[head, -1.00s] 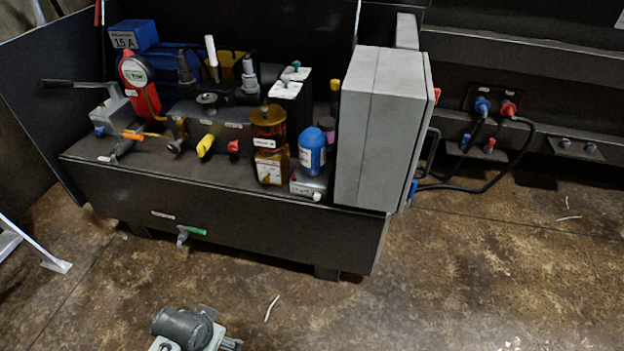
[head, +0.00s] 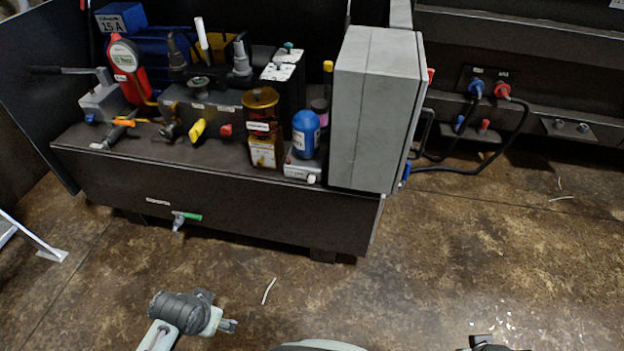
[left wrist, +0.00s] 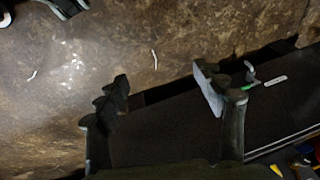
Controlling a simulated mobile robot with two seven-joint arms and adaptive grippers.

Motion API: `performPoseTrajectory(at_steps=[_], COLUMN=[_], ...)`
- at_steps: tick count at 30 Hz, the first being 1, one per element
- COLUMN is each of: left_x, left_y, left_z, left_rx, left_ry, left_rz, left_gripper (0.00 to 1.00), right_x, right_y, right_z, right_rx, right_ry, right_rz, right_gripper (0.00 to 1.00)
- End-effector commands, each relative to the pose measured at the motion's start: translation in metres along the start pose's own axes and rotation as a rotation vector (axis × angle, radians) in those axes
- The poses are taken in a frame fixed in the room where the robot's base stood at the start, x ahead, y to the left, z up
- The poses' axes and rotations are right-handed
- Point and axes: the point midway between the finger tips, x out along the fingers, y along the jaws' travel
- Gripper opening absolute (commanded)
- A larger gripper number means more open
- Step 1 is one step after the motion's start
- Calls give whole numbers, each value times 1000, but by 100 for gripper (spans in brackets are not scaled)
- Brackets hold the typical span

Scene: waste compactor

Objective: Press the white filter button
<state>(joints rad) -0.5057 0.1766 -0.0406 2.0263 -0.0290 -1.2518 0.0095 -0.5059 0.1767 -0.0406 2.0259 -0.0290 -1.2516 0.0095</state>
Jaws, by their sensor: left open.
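The blue filter (head: 306,134) stands on a white base near the right end of the hydraulic unit's top in the head view. A small white button (head: 311,179) sticks out low on the front of that base. In the left wrist view my left gripper (left wrist: 160,80) has its two dark fingers spread apart, with nothing between them. In the head view only my left arm and wrist show clearly at the bottom, well in front of and below the filter. My right gripper (head: 488,343) is partly cut off at the bottom edge. The filter button is not visible in the left wrist view.
A tall grey cabinet (head: 375,110) stands just right of the filter. An amber glass cylinder (head: 262,128) stands just left. A yellow-handled valve (head: 198,130) and a red gauge (head: 125,66) are farther left.

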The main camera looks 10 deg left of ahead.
Motion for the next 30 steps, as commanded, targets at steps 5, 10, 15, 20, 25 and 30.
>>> performPoseTrajectory(at_steps=[5,10,15,20,25,30], left_x=[0,0,0,0,0,0], left_y=[0,0,0,0,0,0], left_z=[0,0,0,0,0,0], left_rx=[0,0,0,0,0,0], left_ry=[0,0,0,0,0,0], left_rz=[0,0,0,0,0,0], left_gripper=[42,21,0,0,0,0], right_x=[0,0,0,0,0,0], right_y=[0,0,0,0,0,0], right_z=[0,0,0,0,0,0], right_rx=[0,0,0,0,0,0], right_ry=[0,0,0,0,0,0], right_rz=[0,0,0,0,0,0], right_gripper=[40,40,40,40,40,40])
